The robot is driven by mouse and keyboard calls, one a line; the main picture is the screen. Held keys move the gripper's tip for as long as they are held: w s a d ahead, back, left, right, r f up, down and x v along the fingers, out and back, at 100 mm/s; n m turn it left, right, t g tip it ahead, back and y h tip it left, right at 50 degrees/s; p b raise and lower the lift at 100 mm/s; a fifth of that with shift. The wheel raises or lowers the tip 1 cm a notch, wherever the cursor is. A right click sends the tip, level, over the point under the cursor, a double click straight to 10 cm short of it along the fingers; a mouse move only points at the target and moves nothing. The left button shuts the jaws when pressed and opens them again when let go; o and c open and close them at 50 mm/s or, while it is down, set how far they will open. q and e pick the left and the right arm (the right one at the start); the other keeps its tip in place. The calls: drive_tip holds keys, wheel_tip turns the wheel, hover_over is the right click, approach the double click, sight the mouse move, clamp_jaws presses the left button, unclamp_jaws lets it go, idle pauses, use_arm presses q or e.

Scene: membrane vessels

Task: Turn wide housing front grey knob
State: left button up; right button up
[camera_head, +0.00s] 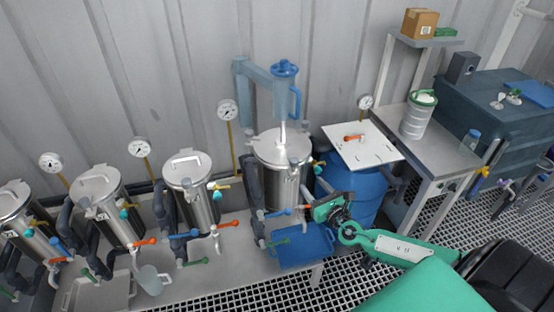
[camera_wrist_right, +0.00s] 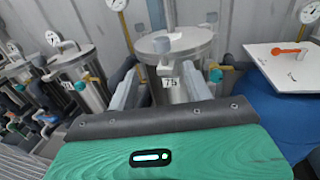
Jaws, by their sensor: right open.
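The wide housing (camera_head: 283,175) is a steel vessel with a flat lid, right of the narrower vessels in the head view. My left gripper is out of view.
A blue drum (camera_head: 352,190) under a white board (camera_head: 362,146) with an orange-handled valve stands close on the right. A blue container (camera_head: 303,247) is below the gripper. Pipes, coloured valve handles and a gauge (camera_head: 228,110) crowd the housing. Grating floor (camera_head: 230,300) lies in front.

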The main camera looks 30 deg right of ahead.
sight(297, 165)
drive_tip(key=w+p, duration=0.1)
drive_tip(key=w, duration=0.8)
drive_tip(key=w+d+p, duration=0.1)
drive_tip(key=w, duration=0.3)
drive_tip(key=shift+w+p, duration=0.3)
drive_tip(key=shift+p, duration=0.05)
drive_tip(key=shift+f, duration=0.1)
drive_tip(key=c, duration=1)
